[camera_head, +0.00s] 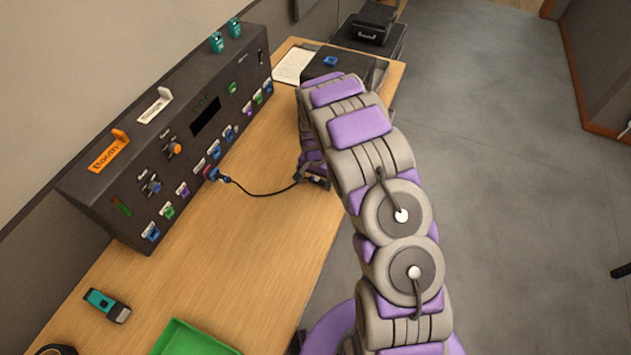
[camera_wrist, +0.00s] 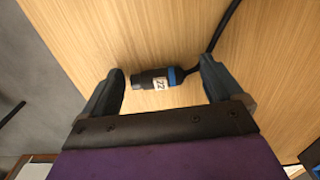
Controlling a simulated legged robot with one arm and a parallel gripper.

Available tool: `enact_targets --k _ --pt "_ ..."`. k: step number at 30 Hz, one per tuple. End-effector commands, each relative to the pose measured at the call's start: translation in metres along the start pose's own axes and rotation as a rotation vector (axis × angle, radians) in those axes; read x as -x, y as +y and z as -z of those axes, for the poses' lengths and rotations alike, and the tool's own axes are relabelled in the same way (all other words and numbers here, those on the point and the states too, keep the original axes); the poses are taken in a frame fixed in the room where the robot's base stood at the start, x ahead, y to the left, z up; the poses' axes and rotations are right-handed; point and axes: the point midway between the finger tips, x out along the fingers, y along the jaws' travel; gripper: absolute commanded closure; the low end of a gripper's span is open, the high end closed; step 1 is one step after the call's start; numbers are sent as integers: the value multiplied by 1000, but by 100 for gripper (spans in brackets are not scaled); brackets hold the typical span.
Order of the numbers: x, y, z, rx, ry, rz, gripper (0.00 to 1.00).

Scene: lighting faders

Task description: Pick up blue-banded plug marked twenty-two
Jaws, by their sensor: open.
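The plug (camera_wrist: 158,80) lies on the wooden table in the wrist view. It is black with a blue band near its cable end and a white label marked 22. It sits between the two fingers of my open gripper (camera_wrist: 161,66), with small gaps visible at the sides. A black cable (camera_wrist: 221,30) leaves its right end and runs up out of that view. In the head view the cable (camera_head: 262,194) runs from the console's front to my gripper (camera_head: 315,175). My arm hides most of the gripper and the plug there.
A dark sloped console (camera_head: 110,185) with ports, labels and knobs stands along the wall. A green tray (camera_head: 190,342) and a teal-and-black device (camera_head: 107,305) lie nearer on the table (camera_head: 240,260). A notebook (camera_head: 292,66) and black cases (camera_head: 367,38) are beyond.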

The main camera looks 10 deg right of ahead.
Motion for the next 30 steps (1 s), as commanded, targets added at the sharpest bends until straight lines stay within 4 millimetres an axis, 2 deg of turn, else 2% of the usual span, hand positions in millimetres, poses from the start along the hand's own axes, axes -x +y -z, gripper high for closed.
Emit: enact_targets --k 2,19,30 --pt "0 1 1 -1 -1 1 10" --pt "0 0 0 0 -1 0 65" --pt "5 0 0 -1 -1 0 66"
